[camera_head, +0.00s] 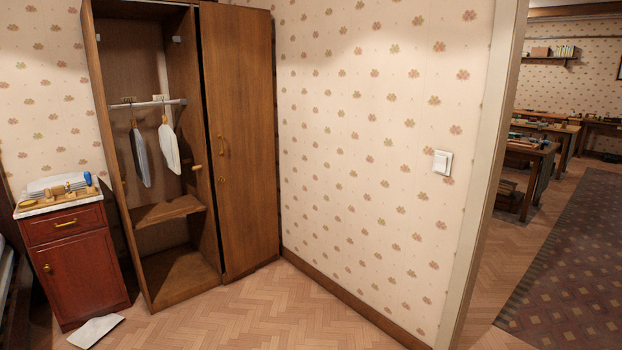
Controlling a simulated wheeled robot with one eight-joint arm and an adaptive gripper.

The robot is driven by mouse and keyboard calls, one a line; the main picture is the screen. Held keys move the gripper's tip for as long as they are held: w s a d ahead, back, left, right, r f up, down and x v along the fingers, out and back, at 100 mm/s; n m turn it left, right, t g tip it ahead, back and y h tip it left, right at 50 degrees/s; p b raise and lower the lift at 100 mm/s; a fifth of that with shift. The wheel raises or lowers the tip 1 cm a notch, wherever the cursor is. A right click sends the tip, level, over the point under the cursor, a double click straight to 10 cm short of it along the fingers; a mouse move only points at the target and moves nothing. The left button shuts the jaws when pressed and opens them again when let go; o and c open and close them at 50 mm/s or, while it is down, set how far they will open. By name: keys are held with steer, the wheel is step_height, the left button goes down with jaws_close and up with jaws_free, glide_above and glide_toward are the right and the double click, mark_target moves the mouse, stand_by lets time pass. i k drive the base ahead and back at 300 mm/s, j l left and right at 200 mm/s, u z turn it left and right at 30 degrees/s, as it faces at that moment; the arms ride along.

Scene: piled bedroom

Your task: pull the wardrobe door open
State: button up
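A tall brown wooden wardrobe (105,150) stands against the papered wall at the left in the head view. Its left section is open to view, with a hanging rail, light garments on hangers and a shelf inside. A plain wooden door (245,120) covers the right section. A dark line runs down that edge, and I cannot tell whether the door is fully closed. A wooden knob (196,168) shows just left of it. My gripper is not in view.
A red-brown cabinet (75,262) with small items on top stands left of the wardrobe. A white sheet (96,331) lies on the floor before it. The parquet floor (270,310) in front of the wardrobe is clear. A doorway at right leads to a room with tables (530,155).

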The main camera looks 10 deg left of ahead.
mark_target(236, 41)
steer(key=i+j, duration=0.35)
steer(key=j, duration=0.2)
steer(key=i+j+z, duration=0.1)
steer(key=i+j, duration=0.25)
steer(key=j, duration=0.2)
steer(key=i+j+z, duration=0.1)
steer(key=i+j, duration=0.2)
steer(key=j, duration=0.3)
steer(key=i+j, duration=0.3)
steer(key=j, duration=0.3)
steer(key=i+j+z, duration=0.1)
steer(key=i+j, duration=0.2)
steer(key=j, duration=0.3)
steer(key=i+j, duration=0.3)
steer(key=j, duration=0.35)
steer(key=i+j+z, duration=0.1)
steer(key=i+j, duration=0.15)
steer(key=j, duration=0.35)
steer(key=i+j+z, duration=0.1)
steer(key=i+j, duration=0.15)
steer(key=j, duration=0.4)
